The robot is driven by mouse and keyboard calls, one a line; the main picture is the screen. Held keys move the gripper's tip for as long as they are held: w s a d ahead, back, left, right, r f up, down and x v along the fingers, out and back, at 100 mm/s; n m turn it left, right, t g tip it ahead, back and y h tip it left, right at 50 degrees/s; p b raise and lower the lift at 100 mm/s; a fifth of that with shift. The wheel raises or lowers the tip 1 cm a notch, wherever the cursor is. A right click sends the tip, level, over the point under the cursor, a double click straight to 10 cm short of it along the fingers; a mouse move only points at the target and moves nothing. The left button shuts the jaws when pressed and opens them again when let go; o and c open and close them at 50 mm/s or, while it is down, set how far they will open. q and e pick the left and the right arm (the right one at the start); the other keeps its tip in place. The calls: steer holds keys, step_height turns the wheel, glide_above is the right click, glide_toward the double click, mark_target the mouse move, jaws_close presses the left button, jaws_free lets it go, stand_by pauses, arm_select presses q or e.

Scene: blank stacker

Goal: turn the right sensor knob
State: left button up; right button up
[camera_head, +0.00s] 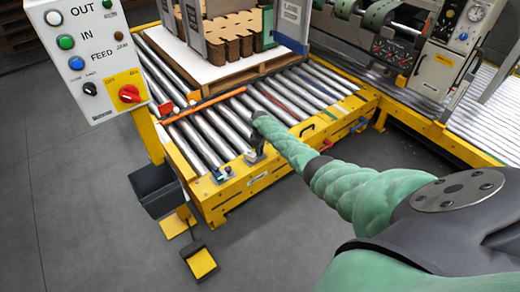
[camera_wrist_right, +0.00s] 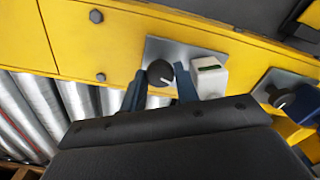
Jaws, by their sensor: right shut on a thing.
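The right sensor knob (camera_wrist_right: 159,71), black with a white pointer mark, sits on a grey plate (camera_wrist_right: 152,48) on the conveyor's yellow frame. My right gripper (camera_wrist_right: 161,84) has its two dark blue fingers shut around this knob, one on each side. In the head view my right gripper (camera_head: 257,150) is at the near edge of the roller conveyor and mostly hides the knob. The other sensor knob (camera_wrist_right: 281,98) shows at the right of the wrist view; its plate (camera_head: 222,175) is to the left in the head view. My left gripper is not in view.
A white sensor block (camera_wrist_right: 210,75) stands close beside the right finger in the wrist view. A control panel (camera_head: 88,55) with buttons and a red rotary switch stands at the left. Rollers (camera_head: 205,135) and a pallet (camera_head: 235,75) with stacked blanks lie behind. Floor in front is mostly clear.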

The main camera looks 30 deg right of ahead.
steer(key=n, duration=0.2)
steer(key=shift+n, duration=2.3)
steer(key=shift+b, duration=0.3)
steer(key=o, duration=1)
steer(key=shift+c, duration=0.2)
steer(key=shift+r, duration=0.1)
